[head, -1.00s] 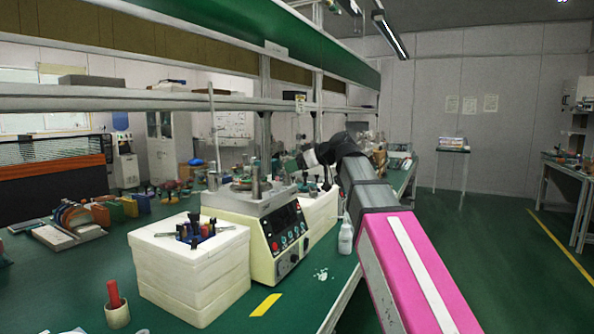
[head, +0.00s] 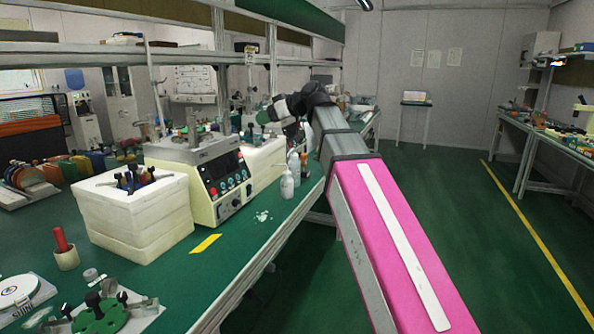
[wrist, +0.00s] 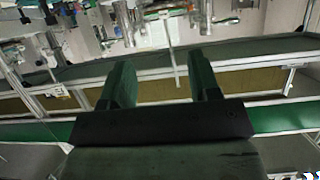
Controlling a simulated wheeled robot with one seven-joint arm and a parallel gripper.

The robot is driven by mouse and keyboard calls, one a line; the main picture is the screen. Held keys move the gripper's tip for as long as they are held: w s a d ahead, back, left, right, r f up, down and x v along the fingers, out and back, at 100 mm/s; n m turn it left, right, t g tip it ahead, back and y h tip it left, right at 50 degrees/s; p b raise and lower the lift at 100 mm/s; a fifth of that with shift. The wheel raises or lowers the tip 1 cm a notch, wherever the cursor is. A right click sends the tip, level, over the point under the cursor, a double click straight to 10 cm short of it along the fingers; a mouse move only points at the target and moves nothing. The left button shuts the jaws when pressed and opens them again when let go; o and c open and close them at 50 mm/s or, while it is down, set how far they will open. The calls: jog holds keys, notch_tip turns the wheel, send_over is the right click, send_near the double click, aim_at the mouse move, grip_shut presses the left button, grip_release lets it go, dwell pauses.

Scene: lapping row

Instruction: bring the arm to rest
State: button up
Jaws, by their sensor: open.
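My arm stretches forward over the right edge of the green bench (head: 262,238) in the head view. At its far end, my gripper (head: 266,115) shows small and dark, above the back of the bench. In the wrist view, my gripper (wrist: 162,82) has its two green fingers apart with nothing between them. That view appears upside down, with a shelf rail and bench things beyond the fingers.
A lapping machine (head: 222,180) and a stack of white foam boxes (head: 135,222) stand on the bench. White bottles (head: 288,182) stand close to my arm. A side bench (head: 540,132) is at the right. The green floor (head: 455,210) between is clear.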

jog(key=d+f+m+h, duration=0.2)
jog(key=d+f, duration=0.3)
jog(key=f, duration=0.6)
jog(key=d+f+m+g+h, duration=0.1)
jog(key=d+f+m+h, duration=0.2)
jog(key=f, duration=0.7)
jog(key=d+f+m+h, duration=0.1)
jog(key=d+f+m, duration=0.1)
jog(key=d+f, duration=0.65)
jog(key=s+d+f+m+g+h, duration=0.1)
jog(key=s+d+f, duration=0.3)
jog(key=f, duration=0.5)
jog(key=s+d+f+m+g+h, duration=0.1)
jog(key=s+d+f+m+h, duration=0.2)
jog(key=s+f, duration=0.3)
jog(key=s+d+f+m+g+h, duration=0.2)
jog(key=s+d+f, duration=0.3)
jog(key=f, duration=0.7)
jog(key=shift+s+d+f, duration=0.2)
jog(key=shift+d+f, duration=0.05)
jog(key=shift+f, duration=0.15)
